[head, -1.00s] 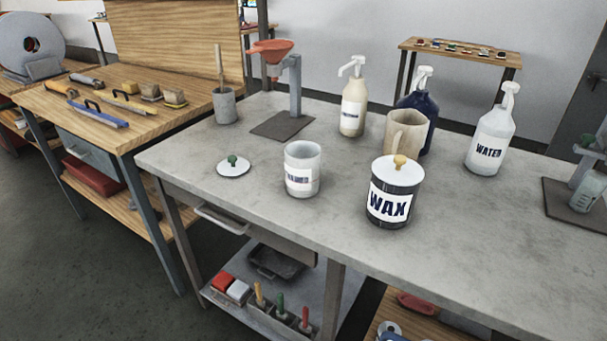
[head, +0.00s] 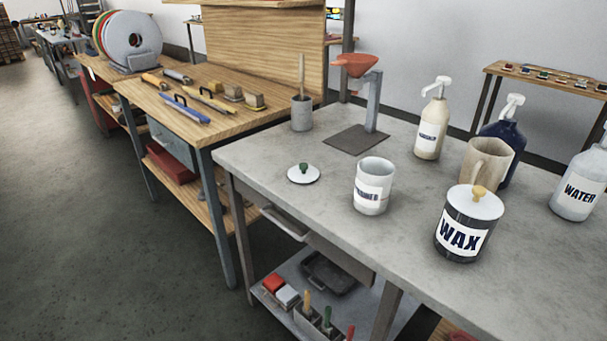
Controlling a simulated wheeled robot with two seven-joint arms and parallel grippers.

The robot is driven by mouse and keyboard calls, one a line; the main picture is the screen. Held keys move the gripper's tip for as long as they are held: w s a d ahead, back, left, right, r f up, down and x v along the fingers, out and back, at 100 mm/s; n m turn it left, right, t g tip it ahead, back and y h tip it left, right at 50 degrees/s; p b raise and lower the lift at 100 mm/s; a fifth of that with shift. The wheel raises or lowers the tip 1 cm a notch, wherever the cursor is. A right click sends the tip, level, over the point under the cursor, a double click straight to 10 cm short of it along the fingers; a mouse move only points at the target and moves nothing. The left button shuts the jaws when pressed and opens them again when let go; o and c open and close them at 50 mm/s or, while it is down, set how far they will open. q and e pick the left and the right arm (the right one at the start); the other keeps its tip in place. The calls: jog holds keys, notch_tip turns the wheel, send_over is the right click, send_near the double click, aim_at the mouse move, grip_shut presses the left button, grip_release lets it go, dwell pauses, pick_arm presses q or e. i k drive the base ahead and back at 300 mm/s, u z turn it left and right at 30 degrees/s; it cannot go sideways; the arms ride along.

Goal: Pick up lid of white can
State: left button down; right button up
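The white can (head: 373,188) stands upright and open on the grey table, with a label on its front. A round white lid (head: 304,175) with a green knob lies flat on the table to the left of the white can, apart from it. A dark can labelled WAX (head: 463,232) stands to the right, with a white lid (head: 475,203) with a yellow knob on top. Neither of my grippers is in view.
The grey table (head: 300,213) has free room around the lid. Behind stand a funnel stand (head: 371,105), a cup with a stick (head: 302,113), a cream pump bottle (head: 431,130), a beige jug (head: 487,163) and a WATER bottle (head: 579,187). A wooden bench (head: 215,128) adjoins at the left.

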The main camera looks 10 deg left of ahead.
aim_at(302, 173)
jog(key=k, duration=0.5)
jog(key=u, duration=1.35)
jog(key=i, duration=1.05)
jog(key=z, duration=1)
